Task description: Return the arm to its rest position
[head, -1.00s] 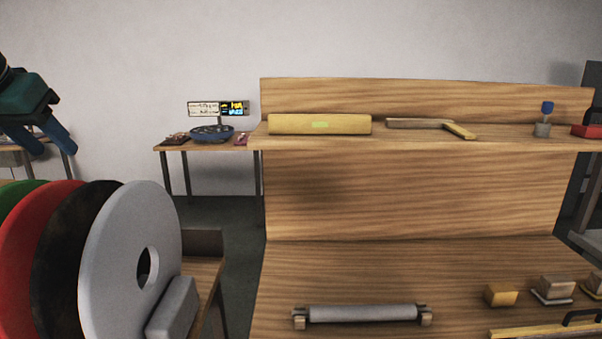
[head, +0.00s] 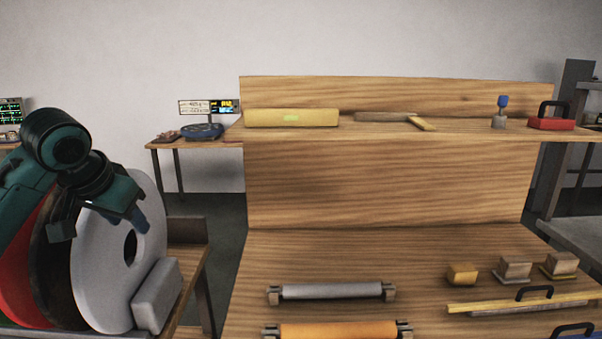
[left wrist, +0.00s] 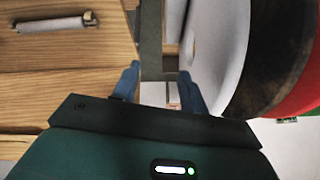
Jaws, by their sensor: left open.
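My left gripper (head: 133,213) is at the left of the head view, in front of the upright grey disc. Its blue fingers point down and to the right. In the left wrist view the two blue fingers (left wrist: 158,88) stand apart with nothing between them, so it is open and empty. My teal and black left arm comes in from the left edge. My right gripper is not in view.
Upright discs, grey (head: 97,265), black (head: 52,262) and red (head: 20,270), stand close beside the left gripper. A wooden bench (head: 330,240) with a grey roller (head: 332,291), an orange roller (head: 338,330) and small blocks is at the right. Its shelf holds a yellow box (head: 291,118).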

